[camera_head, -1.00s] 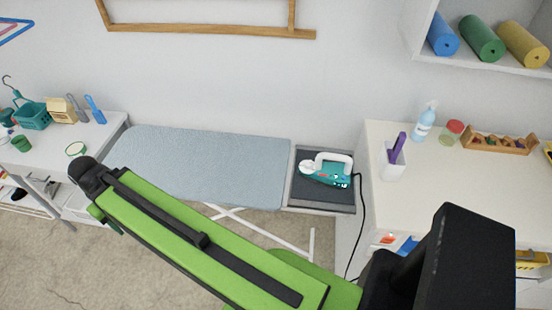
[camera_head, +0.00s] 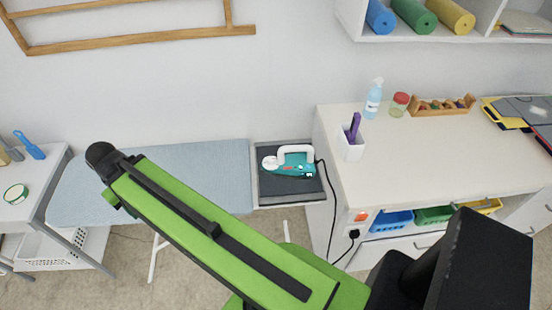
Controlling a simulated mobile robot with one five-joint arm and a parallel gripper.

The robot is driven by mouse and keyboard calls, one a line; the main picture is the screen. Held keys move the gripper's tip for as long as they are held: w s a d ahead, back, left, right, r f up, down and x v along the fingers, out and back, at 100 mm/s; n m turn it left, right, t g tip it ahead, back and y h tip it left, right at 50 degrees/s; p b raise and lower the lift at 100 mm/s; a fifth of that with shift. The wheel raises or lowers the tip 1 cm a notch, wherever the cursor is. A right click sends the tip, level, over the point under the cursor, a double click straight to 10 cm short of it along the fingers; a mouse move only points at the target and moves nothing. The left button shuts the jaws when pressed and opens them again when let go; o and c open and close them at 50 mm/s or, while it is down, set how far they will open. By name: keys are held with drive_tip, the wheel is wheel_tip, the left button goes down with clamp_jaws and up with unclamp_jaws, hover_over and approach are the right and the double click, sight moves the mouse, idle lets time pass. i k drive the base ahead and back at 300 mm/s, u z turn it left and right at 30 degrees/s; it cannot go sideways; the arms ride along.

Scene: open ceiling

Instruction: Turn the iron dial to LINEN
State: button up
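A teal and white iron (camera_head: 292,163) rests on a dark tray (camera_head: 289,187) at the right end of the ironing board. Its white handle is on top and a black cord runs from it down to the right. A round white part shows at its left end; I cannot read any dial markings such as LINEN at this size. My green arm crosses the lower middle of the view, in front of the board and apart from the iron. My gripper is not seen clearly in this view.
The pale blue ironing board (camera_head: 200,175) is left of the iron. A white cabinet (camera_head: 420,140) stands to the right, with a pen cup (camera_head: 352,150), spray bottle (camera_head: 373,98) and wooden rack (camera_head: 442,106) on top. A wall shelf with rolled mats hangs above. A white table is at far left.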

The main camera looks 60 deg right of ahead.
sight(271, 160)
drive_tip(key=z, duration=0.15)
drive_tip(key=k, duration=1.2)
drive_tip(key=u, duration=0.7)
drive_tip(key=i, duration=1)
drive_tip(key=u, duration=0.05)
